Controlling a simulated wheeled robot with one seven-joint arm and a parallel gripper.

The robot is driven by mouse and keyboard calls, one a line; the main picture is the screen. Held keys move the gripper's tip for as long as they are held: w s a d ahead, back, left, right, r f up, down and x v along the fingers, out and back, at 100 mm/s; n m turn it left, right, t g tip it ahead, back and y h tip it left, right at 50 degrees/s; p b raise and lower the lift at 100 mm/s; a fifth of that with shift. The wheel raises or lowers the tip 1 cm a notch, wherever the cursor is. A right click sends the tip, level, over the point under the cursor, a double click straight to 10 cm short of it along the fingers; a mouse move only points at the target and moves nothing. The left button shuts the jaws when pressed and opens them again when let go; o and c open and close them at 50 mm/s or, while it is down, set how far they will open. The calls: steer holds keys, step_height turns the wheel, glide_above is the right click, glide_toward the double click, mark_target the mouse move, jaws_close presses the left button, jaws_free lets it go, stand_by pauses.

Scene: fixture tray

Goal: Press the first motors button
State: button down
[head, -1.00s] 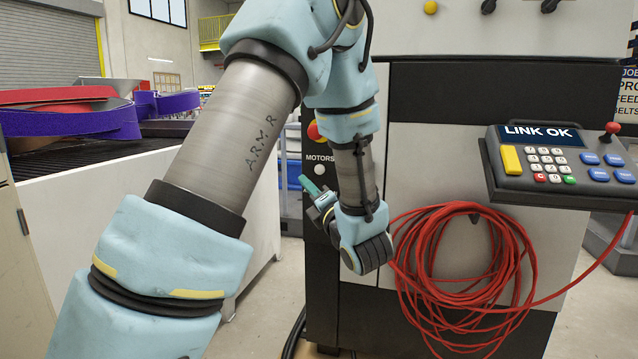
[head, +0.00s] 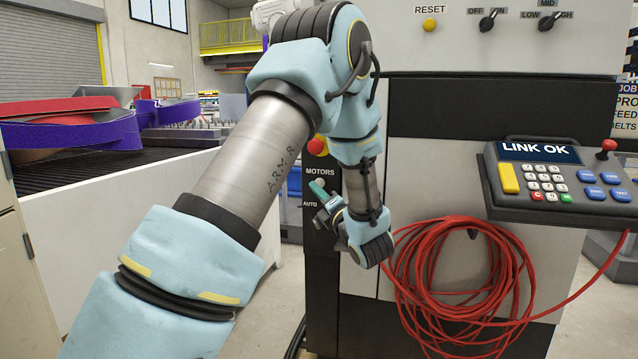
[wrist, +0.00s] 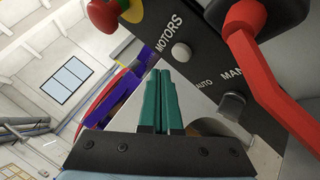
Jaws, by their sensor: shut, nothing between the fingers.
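The MOTORS button is a small white round button (wrist: 181,53) on the dark panel under its MOTORS label in the wrist view. In the head view my gripper covers it, just below that label. My gripper (head: 316,186) has teal fingers, which are shut together and empty. In the wrist view the fingertips (wrist: 164,76) point up to the lower left of the button, with a gap in the picture. I cannot tell how far they are from the panel in depth.
A red knob (head: 317,146) sits above the MOTORS label; an AUTO/MAN switch (wrist: 232,105) is below the button. A red lever (wrist: 268,65) is close on the right in the wrist view. A coiled red cable (head: 465,285) and a keypad console (head: 560,175) are to the right.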

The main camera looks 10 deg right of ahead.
steer(key=shift+w+d, duration=0.3)
steer(key=shift+w, duration=0.3)
stand_by(0.4)
steer(key=shift+w+d+f+b, duration=0.1)
steer(key=shift+w+b, duration=0.05)
steer(key=shift+b, duration=0.35)
stand_by(0.9)
steer(key=shift+w+d, duration=0.15)
steer(key=shift+w, duration=0.05)
steer(key=shift+w+d+b, duration=0.2)
steer(key=shift+w+b, duration=0.2)
steer(key=shift+b, duration=0.2)
stand_by(0.6)
steer(key=shift+s, duration=0.1)
steer(key=shift+s+a+b, duration=0.4)
steer(key=shift+s+b, duration=0.25)
steer(key=shift+s, duration=0.1)
